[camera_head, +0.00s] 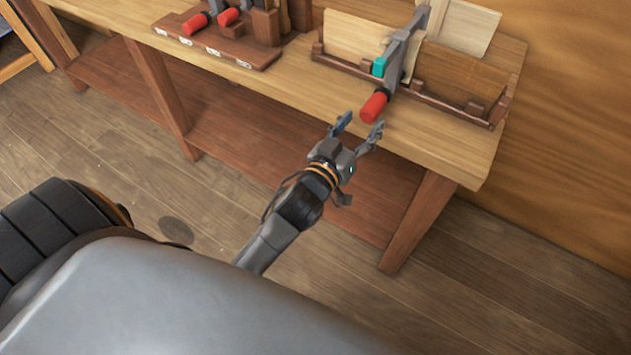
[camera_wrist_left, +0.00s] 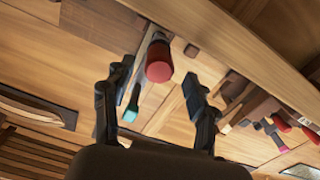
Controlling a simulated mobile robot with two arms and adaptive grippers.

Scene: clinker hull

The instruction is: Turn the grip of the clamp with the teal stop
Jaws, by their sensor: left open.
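The clamp (camera_head: 402,50) has a grey bar, a teal stop (camera_head: 379,66) and a red grip (camera_head: 374,106). It sits on wooden boards at the right of the bench, with its grip pointing toward me. My left gripper (camera_head: 358,128) is open and empty, just short of the red grip. In the left wrist view the red grip (camera_wrist_left: 159,65) appears between the two open fingers (camera_wrist_left: 155,88), with no visible contact. The teal stop (camera_wrist_left: 130,115) shows there below and left of the grip. My right gripper is not in view.
The clamp stands among wooden boards (camera_head: 462,78) in a dark wooden rack (camera_head: 440,103). A dark wooden holder (camera_head: 225,45) with other red-gripped tools stands at the left of the bench (camera_head: 300,75). Bare bench top lies between them. A lower shelf (camera_head: 250,130) runs beneath.

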